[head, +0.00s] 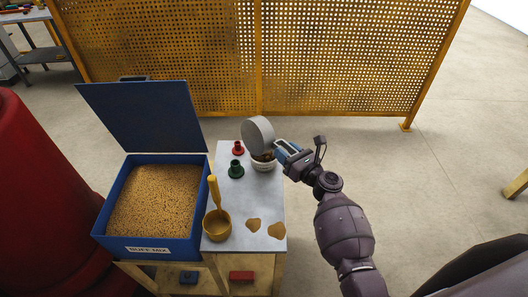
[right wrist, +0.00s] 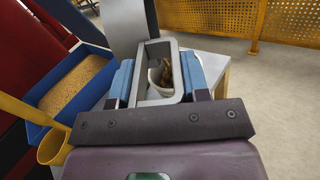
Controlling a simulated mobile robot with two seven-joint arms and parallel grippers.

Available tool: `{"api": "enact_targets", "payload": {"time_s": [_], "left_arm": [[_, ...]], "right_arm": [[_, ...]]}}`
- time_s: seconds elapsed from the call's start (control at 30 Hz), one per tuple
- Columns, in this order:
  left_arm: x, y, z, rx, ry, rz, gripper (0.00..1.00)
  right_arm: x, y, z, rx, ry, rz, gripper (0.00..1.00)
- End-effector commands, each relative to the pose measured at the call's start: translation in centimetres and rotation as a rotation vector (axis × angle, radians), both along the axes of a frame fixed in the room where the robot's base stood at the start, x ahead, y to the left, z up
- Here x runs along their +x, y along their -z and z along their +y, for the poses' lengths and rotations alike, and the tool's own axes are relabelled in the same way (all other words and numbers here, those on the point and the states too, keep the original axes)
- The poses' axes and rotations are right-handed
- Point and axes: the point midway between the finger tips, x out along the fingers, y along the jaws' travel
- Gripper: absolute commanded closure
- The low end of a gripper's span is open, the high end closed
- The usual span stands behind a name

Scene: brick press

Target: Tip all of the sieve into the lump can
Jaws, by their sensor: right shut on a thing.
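The grey round sieve (head: 258,133) is tipped steeply on edge above the white lump can (head: 264,165) at the back right of the small table. My right gripper (head: 285,150) is shut on the sieve's handle, to the right of the can. In the right wrist view, the blue fingers (right wrist: 158,80) clasp the grey handle frame, and the sieve's grey side (right wrist: 124,28) rises beyond. Brown lumps (right wrist: 164,74) show in the can through the frame. The sieve's inside is hidden, so I cannot tell whether anything is left in it. My left gripper is not in view.
An open blue box (head: 152,200) of tan grains stands left of the grey table (head: 258,205). A yellow perforated fence (head: 340,60) stands behind.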

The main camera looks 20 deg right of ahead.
Motion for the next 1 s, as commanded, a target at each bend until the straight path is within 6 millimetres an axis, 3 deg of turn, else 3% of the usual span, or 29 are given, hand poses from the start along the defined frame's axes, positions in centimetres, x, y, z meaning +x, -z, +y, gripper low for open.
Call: {"api": "enact_targets", "payload": {"time_s": [1.0], "left_arm": [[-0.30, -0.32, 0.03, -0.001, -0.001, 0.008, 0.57]], "right_arm": [[0.26, 0.11, -0.57, 0.104, -0.001, 0.041, 1.00]]}}
